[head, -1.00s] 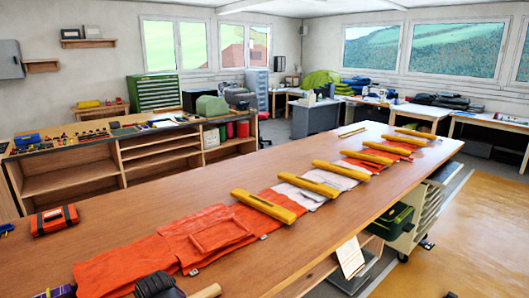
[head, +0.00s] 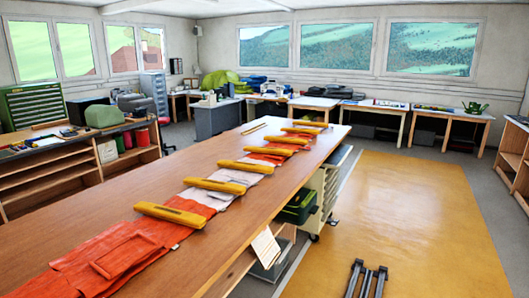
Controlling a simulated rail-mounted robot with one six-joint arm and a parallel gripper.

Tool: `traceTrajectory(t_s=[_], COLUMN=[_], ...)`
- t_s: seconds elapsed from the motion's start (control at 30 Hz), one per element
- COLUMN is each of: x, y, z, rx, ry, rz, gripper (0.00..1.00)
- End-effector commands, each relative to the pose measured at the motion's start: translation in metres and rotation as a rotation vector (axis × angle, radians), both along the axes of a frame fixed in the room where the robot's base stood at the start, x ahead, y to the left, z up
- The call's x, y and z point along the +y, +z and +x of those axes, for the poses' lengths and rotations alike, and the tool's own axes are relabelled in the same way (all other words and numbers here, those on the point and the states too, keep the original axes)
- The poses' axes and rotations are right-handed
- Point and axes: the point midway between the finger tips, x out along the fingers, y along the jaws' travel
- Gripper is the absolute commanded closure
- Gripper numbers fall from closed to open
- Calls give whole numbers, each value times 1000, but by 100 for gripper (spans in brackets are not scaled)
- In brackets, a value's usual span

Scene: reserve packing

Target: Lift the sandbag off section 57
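Several yellow elongated sandbags lie crosswise in a row on a long strip of orange and white fabric (head: 118,254) on the wooden table (head: 60,218). The nearest sandbag (head: 170,214) lies where orange fabric meets a white section; another sandbag (head: 213,186) lies just beyond it. Farther ones, such as this sandbag (head: 244,166), recede toward the far end. No section number is readable, so I cannot tell which is section 57. My gripper (head: 368,270) shows at the bottom edge, right of the table and over the yellow floor. Its two grey fingers are apart, with nothing between them.
A green case (head: 300,206) and a drawer unit (head: 327,190) stand under the table's right side. The yellow floor area (head: 420,210) right of the table is clear. Wooden shelving (head: 515,160) stands at the far right. Side tables (head: 455,113) line the back wall.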

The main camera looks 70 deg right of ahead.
Motion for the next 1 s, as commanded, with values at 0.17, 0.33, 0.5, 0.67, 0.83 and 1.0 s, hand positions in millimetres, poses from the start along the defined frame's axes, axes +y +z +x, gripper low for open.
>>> traceTrajectory(t_s=[0.17,0.33,0.5,0.67,0.83,1.0], x=[0,0,0,0,0,0], y=[0,0,0,0,0,0], z=[0,0,0,0,0,0], rx=[0,0,0,0,0,0], ry=[0,0,0,0,0,0], rz=[0,0,0,0,0,0], gripper=[100,100,99,84,67,51])
